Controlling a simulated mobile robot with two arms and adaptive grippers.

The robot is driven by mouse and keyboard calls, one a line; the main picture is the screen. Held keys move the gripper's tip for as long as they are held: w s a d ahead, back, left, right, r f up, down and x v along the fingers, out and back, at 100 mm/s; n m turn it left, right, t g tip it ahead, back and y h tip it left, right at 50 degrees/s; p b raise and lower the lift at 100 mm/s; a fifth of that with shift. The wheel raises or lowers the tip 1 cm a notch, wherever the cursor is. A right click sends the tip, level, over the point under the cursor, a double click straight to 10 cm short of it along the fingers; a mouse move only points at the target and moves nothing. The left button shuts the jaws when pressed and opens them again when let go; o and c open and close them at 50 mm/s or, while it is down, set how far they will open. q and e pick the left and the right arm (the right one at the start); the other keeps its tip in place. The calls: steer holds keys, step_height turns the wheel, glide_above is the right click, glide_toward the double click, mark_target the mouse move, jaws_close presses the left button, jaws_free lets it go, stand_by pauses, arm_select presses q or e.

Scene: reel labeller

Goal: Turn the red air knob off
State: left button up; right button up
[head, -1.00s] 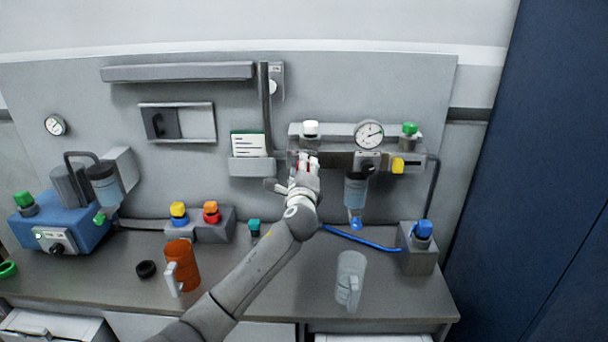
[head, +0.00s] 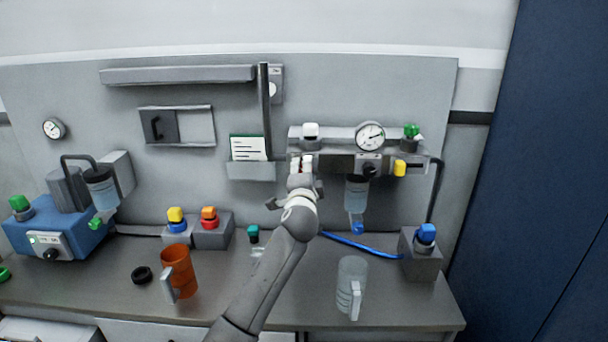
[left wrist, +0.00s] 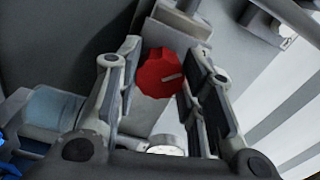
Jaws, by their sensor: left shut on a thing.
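The red air knob (left wrist: 160,74) shows in the left wrist view between the two fingers of my left gripper (left wrist: 164,88). It is a faceted red knob with a pale line that points to the right in that view. The fingers are shut on its sides. In the head view my left gripper (head: 302,162) is at the left end of the grey air unit (head: 335,163) on the back panel, and it hides most of the knob. My right gripper is in neither view.
A pressure gauge (head: 370,136), a white knob (head: 311,130), a green knob (head: 411,131) and a yellow knob (head: 399,169) are close by on the unit. A clear bowl (head: 357,193) hangs below. An orange mug (head: 178,273) and a clear mug (head: 351,288) stand on the bench.

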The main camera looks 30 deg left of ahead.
arm_select(q)
steer(key=shift+f, duration=0.1)
stand_by(0.4)
steer(key=o, duration=1)
steer(key=shift+o, duration=0.2)
steer(key=v, duration=1.2)
steer(key=shift+s+a, duration=0.1)
